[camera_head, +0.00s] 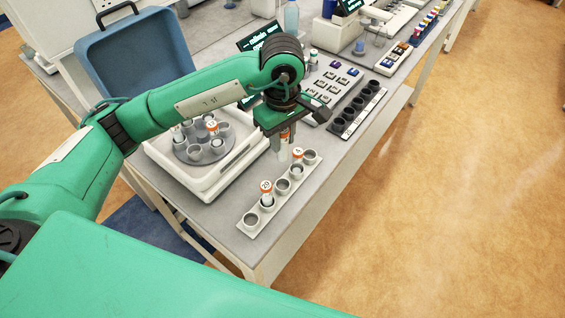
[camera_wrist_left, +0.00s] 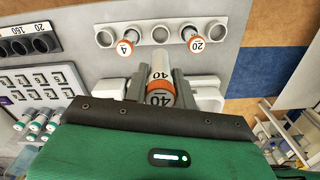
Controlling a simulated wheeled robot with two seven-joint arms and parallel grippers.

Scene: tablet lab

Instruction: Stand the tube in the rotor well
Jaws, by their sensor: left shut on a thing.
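My left gripper (camera_head: 286,138) is shut on a clear tube with an orange-ringed white cap marked 40; the tube (camera_wrist_left: 161,68) shows between the fingers in the left wrist view. In the head view the held tube (camera_head: 284,134) hangs above the far end of the white rack (camera_head: 248,231). The grey rotor (camera_head: 190,155) sits in the white centrifuge (camera_head: 208,187), left of the gripper. It has several wells, and some hold tubes, one with an orange cap (camera_head: 213,127). My arm hides part of the rotor. My right gripper is not in view.
The rack holds tubes marked 20 (camera_head: 266,188) and 4 (camera_head: 297,155), with empty wells among them. The blue centrifuge lid (camera_head: 135,55) stands open behind. A black well strip (camera_head: 352,116) and a keypad panel (camera_head: 325,84) lie right of the gripper.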

